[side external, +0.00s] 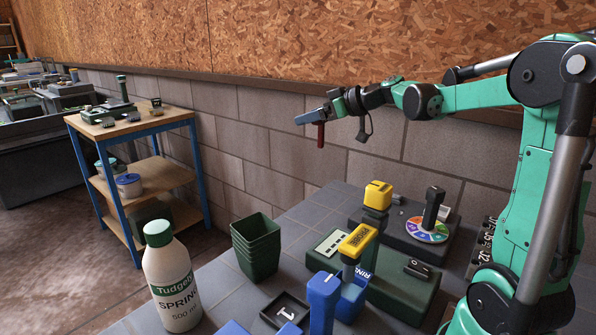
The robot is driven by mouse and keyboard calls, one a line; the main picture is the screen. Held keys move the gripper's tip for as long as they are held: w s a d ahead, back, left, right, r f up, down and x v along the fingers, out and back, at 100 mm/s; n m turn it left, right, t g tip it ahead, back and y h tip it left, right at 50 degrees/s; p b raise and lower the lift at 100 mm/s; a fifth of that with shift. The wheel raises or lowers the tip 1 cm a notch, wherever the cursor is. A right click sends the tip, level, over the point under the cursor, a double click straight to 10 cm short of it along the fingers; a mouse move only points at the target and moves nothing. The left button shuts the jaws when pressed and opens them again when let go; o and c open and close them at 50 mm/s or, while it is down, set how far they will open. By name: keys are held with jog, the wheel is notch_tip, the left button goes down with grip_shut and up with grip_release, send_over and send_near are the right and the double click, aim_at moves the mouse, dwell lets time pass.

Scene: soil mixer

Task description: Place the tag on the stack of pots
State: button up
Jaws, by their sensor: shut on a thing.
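The stack of pots (257,265) is dark green, square and nested, and stands upright on the grey tiled bench left of centre. My gripper (308,118) is high above the bench, up and to the right of the pots and well apart from them. It is shut on a small dark red piece (320,137) that hangs below the fingers and looks like the tag. Its face and any writing are too small to read.
A white Tudge bottle (171,280) with a green cap stands left of the pots. A black tray (287,309) marked 1 and blue-handled parts (322,300) stand in front. The green machine (400,292) with a yellow block (358,240) is to the right.

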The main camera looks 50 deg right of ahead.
jog(key=w+a+r+n+y, duration=0.2)
jog(key=a+r, duration=0.4)
jog(key=a, duration=0.5)
notch_tip(320, 180, up, 4)
jog(key=f, duration=0.1)
send_over(247, 224)
jog(key=shift+n+g+y, duration=0.3)
jog(key=shift+g, duration=0.1)
notch_tip(247, 224, down, 19)
jog(key=shift+a+r, duration=0.1)
jog(key=shift+r, duration=0.1)
jog(key=o, duration=1.1)
jog(key=shift+f, duration=0.1)
